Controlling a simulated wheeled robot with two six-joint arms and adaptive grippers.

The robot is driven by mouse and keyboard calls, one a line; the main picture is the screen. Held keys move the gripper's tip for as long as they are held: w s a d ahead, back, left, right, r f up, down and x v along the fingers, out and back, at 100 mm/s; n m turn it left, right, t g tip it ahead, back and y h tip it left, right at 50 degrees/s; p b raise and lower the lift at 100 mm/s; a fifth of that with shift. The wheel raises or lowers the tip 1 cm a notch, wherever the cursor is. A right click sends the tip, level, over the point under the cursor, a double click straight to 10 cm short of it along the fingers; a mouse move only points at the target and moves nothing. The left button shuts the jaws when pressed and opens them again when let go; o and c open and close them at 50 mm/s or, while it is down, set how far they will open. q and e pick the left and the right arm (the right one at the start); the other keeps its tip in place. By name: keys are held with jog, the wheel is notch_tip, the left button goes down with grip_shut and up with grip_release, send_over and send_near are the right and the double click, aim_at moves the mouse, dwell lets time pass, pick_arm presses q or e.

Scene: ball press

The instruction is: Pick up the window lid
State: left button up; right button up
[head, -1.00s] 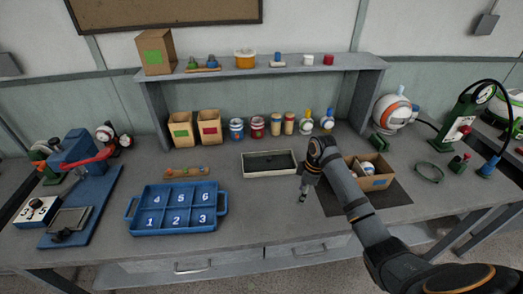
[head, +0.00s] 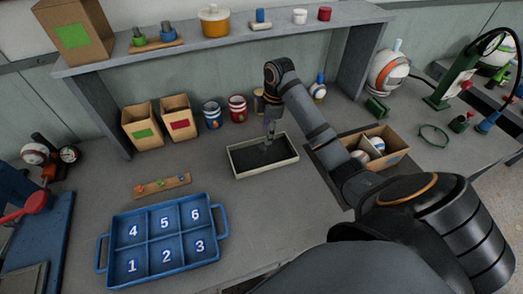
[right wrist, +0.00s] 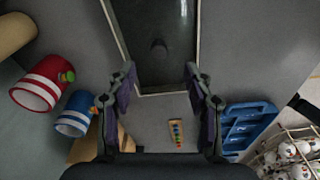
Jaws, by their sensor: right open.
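The window lid looks like the dark pane with a small round knob, set in a pale shallow rectangular frame on the bench. Its dark surface (head: 248,160) shows in the head view, partly behind my right gripper (head: 269,141). In the right wrist view the dark pane (right wrist: 150,18) fills the top middle, with its knob near the centre. My right gripper (right wrist: 160,82) is open with nothing between its fingers, and the fingers point down at the lid. The knob lies ahead of and between the fingertips there; contact cannot be told. My left gripper is out of view.
A blue numbered tray (head: 191,248) and a wooden strip (head: 162,186) with coloured pegs lie left of the lid. Striped jars (head: 237,108) stand behind it. A cardboard box (head: 392,143) with balls is to the right. A shelf (head: 120,61) runs above the back.

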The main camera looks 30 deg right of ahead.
aim_at(263, 147)
jog(key=f, duration=0.2)
jog(key=b, duration=0.1)
jog(key=shift+w+a+f, duration=0.1)
jog(key=shift+w+f, duration=0.15)
jog(key=shift+f, duration=0.15)
jog(key=shift+w+f, duration=0.1)
jog(key=shift+a+f, duration=0.15)
jog(key=shift+f, duration=0.15)
jog(key=f, duration=0.3)
jog(key=shift+w+a+f, duration=0.1)
jog(key=shift+a+f, duration=0.25)
jog(key=shift+f, duration=0.3)
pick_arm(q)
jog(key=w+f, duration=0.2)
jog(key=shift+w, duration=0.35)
pick_arm(e)
grip_shut()
